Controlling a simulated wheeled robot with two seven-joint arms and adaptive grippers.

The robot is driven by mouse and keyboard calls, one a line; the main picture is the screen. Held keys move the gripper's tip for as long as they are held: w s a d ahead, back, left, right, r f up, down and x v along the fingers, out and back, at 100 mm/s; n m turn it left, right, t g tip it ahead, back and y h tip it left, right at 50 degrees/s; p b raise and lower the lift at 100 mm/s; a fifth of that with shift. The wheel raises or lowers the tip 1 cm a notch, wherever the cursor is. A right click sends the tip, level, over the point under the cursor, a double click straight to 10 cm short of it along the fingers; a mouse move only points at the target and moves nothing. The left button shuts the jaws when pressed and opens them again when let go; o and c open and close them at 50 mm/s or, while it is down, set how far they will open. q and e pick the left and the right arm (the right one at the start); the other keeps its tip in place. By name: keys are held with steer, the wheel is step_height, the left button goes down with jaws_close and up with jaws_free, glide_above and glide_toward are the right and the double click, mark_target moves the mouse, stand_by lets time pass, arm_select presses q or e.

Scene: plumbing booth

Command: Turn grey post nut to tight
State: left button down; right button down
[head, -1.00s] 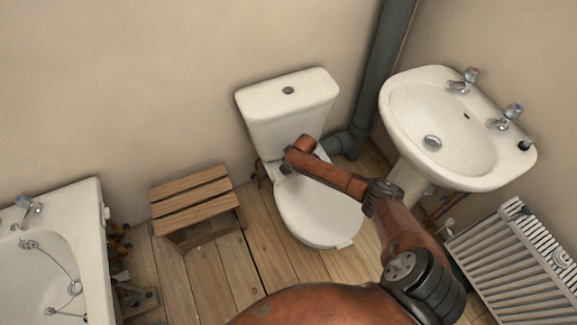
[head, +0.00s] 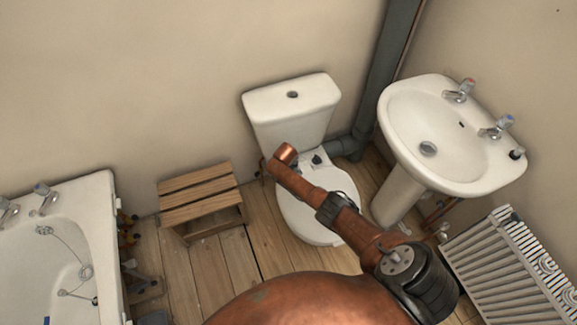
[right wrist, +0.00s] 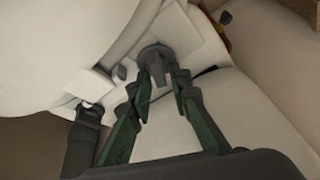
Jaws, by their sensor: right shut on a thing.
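The grey post nut (right wrist: 157,62) is a dark grey fitting on a pale plate at the back of the white toilet, seen in the right wrist view. My right gripper (right wrist: 163,82) has its two green-grey fingers on either side of the nut's narrow stem, shut on it. In the head view my right arm reaches over the toilet seat (head: 312,232) and hides the gripper and this nut. A small dark fitting (head: 317,160) shows at the seat's rear. My left gripper is in neither view.
The cistern (head: 292,108) stands behind the seat. A dark grey pipe (head: 378,85) runs up the wall. The basin (head: 450,160) and radiator (head: 515,270) are at right, the wooden step stool (head: 200,192) and bath (head: 85,235) at left.

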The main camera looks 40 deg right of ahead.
steer(key=shift+m+g+h, duration=0.3)
steer(key=shift+m, duration=0.8)
steer(key=shift+m+b, duration=0.3)
steer(key=shift+m, duration=0.1)
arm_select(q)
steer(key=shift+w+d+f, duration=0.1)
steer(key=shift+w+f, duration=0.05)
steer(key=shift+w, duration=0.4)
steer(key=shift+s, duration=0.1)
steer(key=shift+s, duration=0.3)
arm_select(e)
steer(key=c, duration=1.8)
jaws_free()
steer(key=shift+o, duration=0.2)
